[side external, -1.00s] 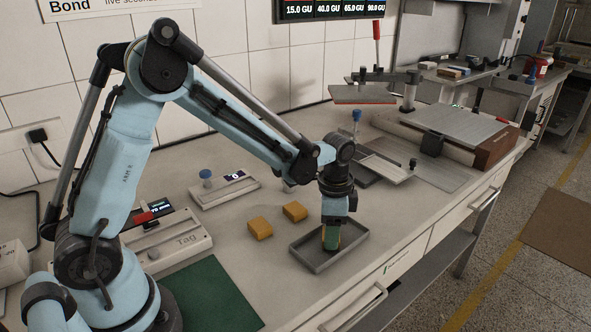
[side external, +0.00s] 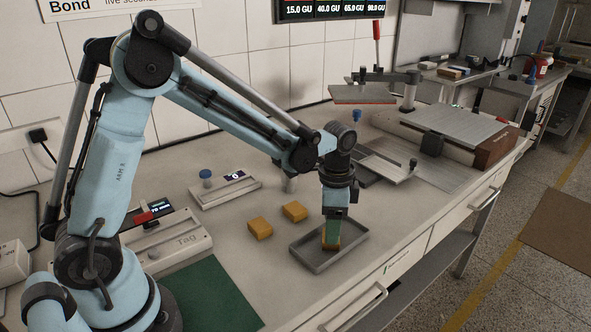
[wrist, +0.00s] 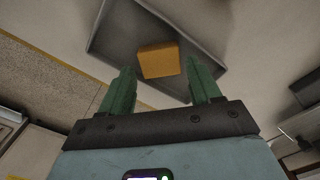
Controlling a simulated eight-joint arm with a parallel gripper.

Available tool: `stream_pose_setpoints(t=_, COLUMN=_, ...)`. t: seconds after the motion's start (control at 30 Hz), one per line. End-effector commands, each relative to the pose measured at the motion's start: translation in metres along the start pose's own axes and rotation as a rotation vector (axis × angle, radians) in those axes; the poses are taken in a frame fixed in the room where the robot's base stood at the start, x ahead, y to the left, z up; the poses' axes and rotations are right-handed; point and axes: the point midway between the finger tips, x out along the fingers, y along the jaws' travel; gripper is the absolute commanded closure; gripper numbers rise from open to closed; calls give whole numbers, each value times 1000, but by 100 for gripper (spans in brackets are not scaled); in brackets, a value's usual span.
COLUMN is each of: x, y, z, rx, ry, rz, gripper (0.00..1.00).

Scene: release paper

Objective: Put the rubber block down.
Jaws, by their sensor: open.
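An orange-yellow rubber block (side external: 331,243) sits in the shallow grey tray (side external: 303,256) near the front edge of the bench. In the wrist view the block (wrist: 159,61) lies on the floor of the tray (wrist: 112,37). My gripper (side external: 333,232) is just above the block, pointing down. In the wrist view the green fingers of my gripper (wrist: 160,78) stand apart, one on each side of the block, with a gap beside it.
Two more orange-yellow blocks (side external: 260,228) (side external: 295,211) lie on the bench left of the tray. A green mat (side external: 215,295), a Tag device (side external: 180,240) and a small scale-like device (side external: 225,188) are also to the left. A metal plate apparatus (side external: 460,130) stands behind right.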

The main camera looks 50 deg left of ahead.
Motion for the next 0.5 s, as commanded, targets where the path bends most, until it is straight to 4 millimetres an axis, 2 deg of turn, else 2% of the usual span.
stream_pose_setpoints(t=0.3, x=-61, y=0, z=0, rx=0, ry=0, rz=0, gripper=37)
stream_pose_setpoints(t=0.5, x=-87, y=0, z=0, rx=0, ry=0, rz=0, gripper=37)
